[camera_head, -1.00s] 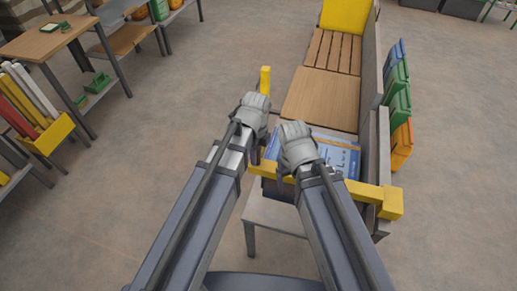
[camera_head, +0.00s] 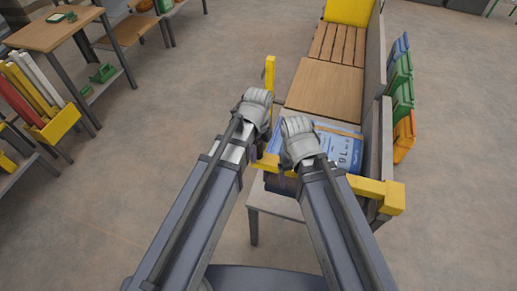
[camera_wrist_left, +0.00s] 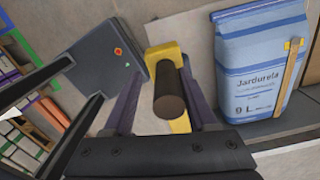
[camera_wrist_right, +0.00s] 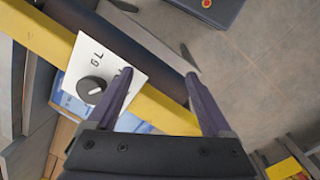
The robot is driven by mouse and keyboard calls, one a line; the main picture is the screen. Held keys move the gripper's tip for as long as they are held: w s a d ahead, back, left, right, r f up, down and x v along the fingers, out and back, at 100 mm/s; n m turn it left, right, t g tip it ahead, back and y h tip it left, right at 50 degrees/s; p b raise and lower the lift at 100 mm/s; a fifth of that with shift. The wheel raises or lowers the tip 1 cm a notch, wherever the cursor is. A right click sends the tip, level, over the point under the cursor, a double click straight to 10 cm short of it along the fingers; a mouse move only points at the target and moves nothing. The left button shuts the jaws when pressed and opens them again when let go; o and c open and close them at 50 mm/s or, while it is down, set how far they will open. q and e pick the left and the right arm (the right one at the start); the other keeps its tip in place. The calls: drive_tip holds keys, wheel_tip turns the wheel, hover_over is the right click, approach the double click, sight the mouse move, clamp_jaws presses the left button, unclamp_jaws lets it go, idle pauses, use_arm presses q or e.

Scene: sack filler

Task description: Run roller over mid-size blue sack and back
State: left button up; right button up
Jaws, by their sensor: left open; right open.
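A blue and white sack (camera_head: 345,150) lies on the near part of the bench, partly hidden by my right arm; the left wrist view shows a blue and white sack (camera_wrist_left: 258,65) with "9 L" print. A dark cylinder, apparently the roller (camera_wrist_right: 130,45), runs beside a yellow bar in the right wrist view. In the left wrist view a dark brown round end (camera_wrist_left: 170,100) shows between the open fingers of my left gripper (camera_wrist_left: 165,75); whether they touch it is unclear. My right gripper (camera_wrist_right: 156,62) is open, its fingers over the dark cylinder.
A yellow frame bar (camera_head: 370,187) crosses the near bench end. A white panel with a black knob (camera_wrist_right: 91,88) is beside the cylinder. A yellow post (camera_head: 269,72) stands at the bench's left. Coloured bins (camera_head: 402,95) hang on the right.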

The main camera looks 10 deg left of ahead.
use_arm(q)
drive_tip(key=shift+o, duration=0.2)
drive_tip(key=shift+w, duration=0.15)
drive_tip(key=shift+r+p, duration=0.8)
drive_tip(key=shift+p, duration=0.05)
wheel_tip(320, 180, up, 6)
drive_tip(key=p, duration=0.6)
drive_tip(key=shift+r, duration=0.1)
drive_tip(key=shift+r, duration=0.1)
